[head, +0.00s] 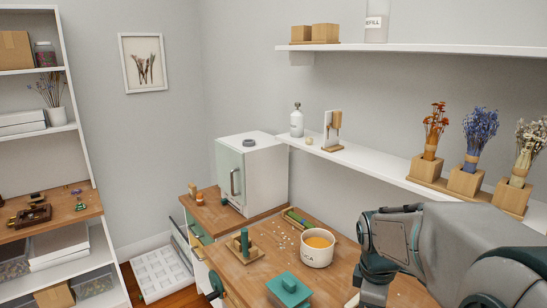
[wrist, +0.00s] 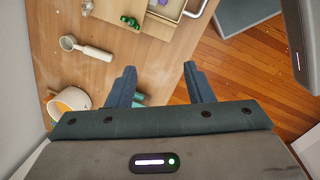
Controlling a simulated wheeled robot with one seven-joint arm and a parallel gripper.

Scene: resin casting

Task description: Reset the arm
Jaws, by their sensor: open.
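My gripper (wrist: 160,85) shows in the wrist view with its two dark blue fingers spread apart and nothing between them. It is above the edge of the wooden counter (wrist: 100,70), with wooden floor (wrist: 235,80) also beneath. In the head view my grey arm (head: 440,240) fills the lower right, bent over the counter's right part. The gripper itself cannot be made out there.
A white cup (head: 317,250) with orange contents stands on the counter and shows in the wrist view (wrist: 65,105). A teal lidded box (head: 288,290), a wooden stand (head: 243,250) and a white cabinet (head: 255,175) are nearby. A scoop (wrist: 90,49) lies near the cup.

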